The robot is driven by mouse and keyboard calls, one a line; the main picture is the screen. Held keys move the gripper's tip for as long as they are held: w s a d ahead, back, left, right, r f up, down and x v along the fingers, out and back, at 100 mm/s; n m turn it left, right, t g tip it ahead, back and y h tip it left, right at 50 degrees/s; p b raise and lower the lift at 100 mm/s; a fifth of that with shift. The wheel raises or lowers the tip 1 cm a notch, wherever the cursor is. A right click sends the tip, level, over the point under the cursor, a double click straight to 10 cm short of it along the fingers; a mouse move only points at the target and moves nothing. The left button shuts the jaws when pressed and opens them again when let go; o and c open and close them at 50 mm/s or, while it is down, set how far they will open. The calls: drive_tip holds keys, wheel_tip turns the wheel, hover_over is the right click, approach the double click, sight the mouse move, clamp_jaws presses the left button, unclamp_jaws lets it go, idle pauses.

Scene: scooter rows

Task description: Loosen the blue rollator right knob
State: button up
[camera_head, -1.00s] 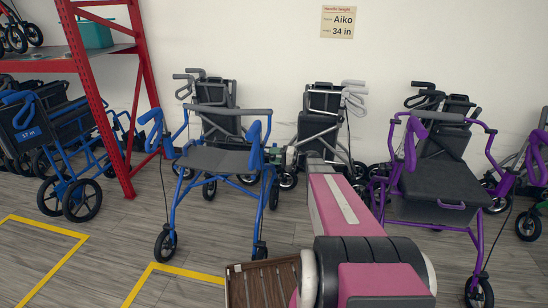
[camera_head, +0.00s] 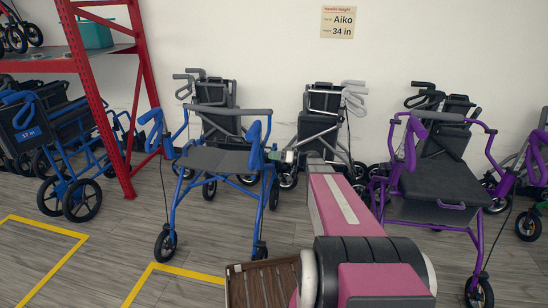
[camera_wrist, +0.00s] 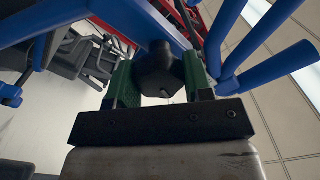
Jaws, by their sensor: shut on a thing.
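The blue rollator (camera_head: 214,160) stands left of centre in the head view, with a dark seat and blue frame. Its right side tube and handle (camera_head: 256,145) are close to the end of my arm. My gripper (camera_head: 277,156) is small there, beside that tube. In the wrist view my gripper (camera_wrist: 160,85) has green fingers on either side of a black knob (camera_wrist: 159,68), shut on it. The knob sits against a blue frame tube (camera_wrist: 128,18). The knob's far side is hidden.
A purple rollator (camera_head: 445,175) stands to the right, and a grey one (camera_head: 322,125) behind by the wall. A red shelf rack (camera_head: 105,100) and another blue rollator (camera_head: 62,150) are at left. Yellow floor lines (camera_head: 172,270) mark open floor in front.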

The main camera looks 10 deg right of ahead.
drive_tip(key=shift+n, duration=0.5)
drive_tip(key=o, duration=0.9)
drive_tip(key=shift+s+d, duration=0.1)
drive_tip(key=shift+d, duration=0.05)
drive_tip(key=v, duration=1)
drive_tip(key=shift+s+d+f, duration=0.1)
drive_tip(key=shift+s+d, duration=0.05)
drive_tip(key=shift+d, duration=0.05)
